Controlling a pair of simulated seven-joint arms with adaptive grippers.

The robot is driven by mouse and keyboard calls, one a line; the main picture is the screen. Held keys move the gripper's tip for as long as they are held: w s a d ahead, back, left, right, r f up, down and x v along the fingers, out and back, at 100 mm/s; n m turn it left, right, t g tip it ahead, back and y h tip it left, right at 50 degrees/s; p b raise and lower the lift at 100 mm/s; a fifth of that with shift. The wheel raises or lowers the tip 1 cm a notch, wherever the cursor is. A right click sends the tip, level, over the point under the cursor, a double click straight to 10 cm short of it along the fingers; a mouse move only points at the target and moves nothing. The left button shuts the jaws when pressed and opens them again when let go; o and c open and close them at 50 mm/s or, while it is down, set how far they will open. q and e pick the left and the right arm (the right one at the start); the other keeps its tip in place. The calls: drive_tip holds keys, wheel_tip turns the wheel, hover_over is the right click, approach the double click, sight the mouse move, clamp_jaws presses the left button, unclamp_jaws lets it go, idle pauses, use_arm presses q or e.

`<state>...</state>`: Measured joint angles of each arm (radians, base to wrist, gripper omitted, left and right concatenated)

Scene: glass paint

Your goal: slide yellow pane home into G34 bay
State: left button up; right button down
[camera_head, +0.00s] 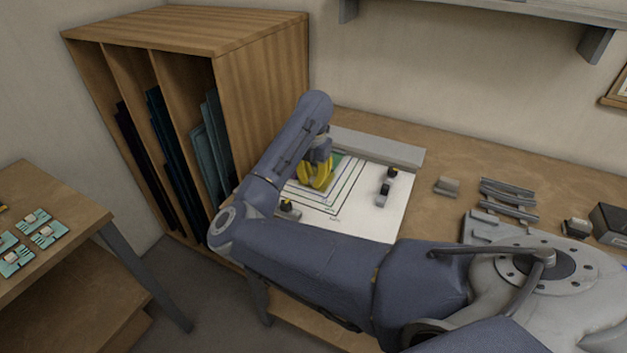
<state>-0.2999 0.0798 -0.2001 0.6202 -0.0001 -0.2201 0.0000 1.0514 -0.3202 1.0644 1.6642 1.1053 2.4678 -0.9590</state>
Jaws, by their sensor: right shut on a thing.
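My right gripper (318,174) is over the left part of a white sheet (385,214) with dark nested outlines on the bench. Yellow shows at its fingertips; it is shut on the yellow pane, but the pane's outline is too small to separate from the fingers. A green patch (337,161) shows on the sheet just behind the gripper. I cannot tell which place is the G34 bay, since the print is too small to read. Whether the pane touches the sheet is also unclear. My left gripper is out of view.
Clamps stand on the sheet at the right (385,187) and the front left (287,209). A grey rail (378,147) runs along its back. A wooden rack (262,95) with dark panes stands left. Grey parts (508,197) lie on the bench at right.

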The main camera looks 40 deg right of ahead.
drive_tip(key=shift+w+d, duration=0.2)
drive_tip(key=shift+w, duration=0.7)
idle(1.3)
drive_tip(key=c, duration=1.3)
unclamp_jaws()
drive_tip(key=shift+r, duration=0.1)
drive_tip(key=shift+c, duration=0.2)
drive_tip(key=shift+w+a+r, duration=0.15)
drive_tip(key=shift+w+r, duration=0.05)
drive_tip(key=shift+r, duration=0.75)
drive_tip(key=shift+s+r, duration=0.15)
drive_tip(key=shift+r, duration=0.65)
drive_tip(key=shift+d+r, duration=0.2)
drive_tip(key=shift+r, duration=1.45)
drive_tip(key=shift+s, duration=0.1)
